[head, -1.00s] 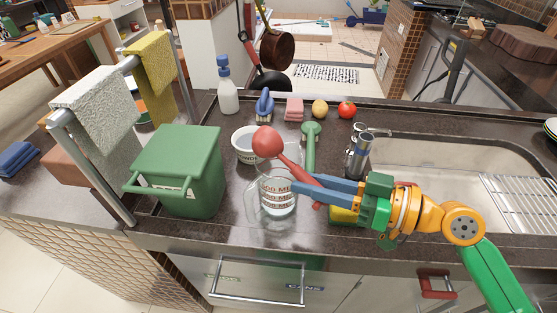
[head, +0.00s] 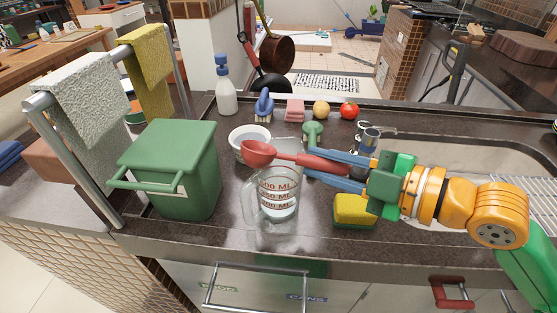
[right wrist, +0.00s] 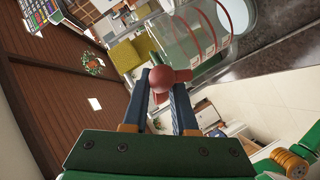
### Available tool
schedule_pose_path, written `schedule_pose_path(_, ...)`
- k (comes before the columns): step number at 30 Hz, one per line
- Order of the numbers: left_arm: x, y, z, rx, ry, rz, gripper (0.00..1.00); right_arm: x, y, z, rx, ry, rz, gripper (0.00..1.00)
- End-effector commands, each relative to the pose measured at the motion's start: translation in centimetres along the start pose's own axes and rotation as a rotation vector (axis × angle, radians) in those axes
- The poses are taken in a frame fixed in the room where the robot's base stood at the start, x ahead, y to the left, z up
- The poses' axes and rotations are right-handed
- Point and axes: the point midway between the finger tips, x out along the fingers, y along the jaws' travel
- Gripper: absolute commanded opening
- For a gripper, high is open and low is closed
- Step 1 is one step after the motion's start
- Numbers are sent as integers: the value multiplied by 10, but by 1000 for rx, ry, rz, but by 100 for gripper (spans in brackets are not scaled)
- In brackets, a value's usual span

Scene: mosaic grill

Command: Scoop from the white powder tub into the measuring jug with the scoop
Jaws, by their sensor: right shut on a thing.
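My right gripper (head: 312,162) is shut on the handle of the red scoop (head: 258,153). It holds the scoop roughly level, with its bowl at the left, in front of the white tub (head: 236,147) and above and behind the measuring jug in the head view. The tub's contents are partly hidden by the scoop, and I cannot tell whether the scoop holds anything. The clear measuring jug (head: 268,205) stands upright on the counter with red markings and something pale low inside. In the right wrist view the scoop (right wrist: 168,84) sits between the fingers, near the jug (right wrist: 200,35). My left gripper is out of view.
A green bin (head: 180,170) stands left of the jug. A yellow sponge (head: 354,212) lies under my right arm. The sink is at the right.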

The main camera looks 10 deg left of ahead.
Motion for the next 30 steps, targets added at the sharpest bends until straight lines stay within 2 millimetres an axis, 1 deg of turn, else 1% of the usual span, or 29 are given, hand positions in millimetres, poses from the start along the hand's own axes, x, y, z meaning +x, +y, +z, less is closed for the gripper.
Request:
schedule_pose_path(1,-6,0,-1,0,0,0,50,-2,8,-5,-114,-20,19,0)
schedule_pose_path(3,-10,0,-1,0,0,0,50,-4,15,-9,-296,-51,47,0)
schedule_pose_path(6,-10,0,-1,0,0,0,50,-5,18,-10,-445,-76,73,0)
schedule_pose_path(14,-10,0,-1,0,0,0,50,-5,18,-10,-458,-78,75,0)
schedule_pose_path(17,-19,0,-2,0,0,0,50,-6,24,-15,-457,-78,75,0)
schedule_pose_path(24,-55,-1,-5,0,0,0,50,-14,51,-32,-455,-79,75,0)
schedule_pose_path(26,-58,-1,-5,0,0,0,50,-15,53,-34,-455,-79,75,0)
schedule_pose_path(30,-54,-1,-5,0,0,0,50,-14,49,-32,-454,-78,75,0)
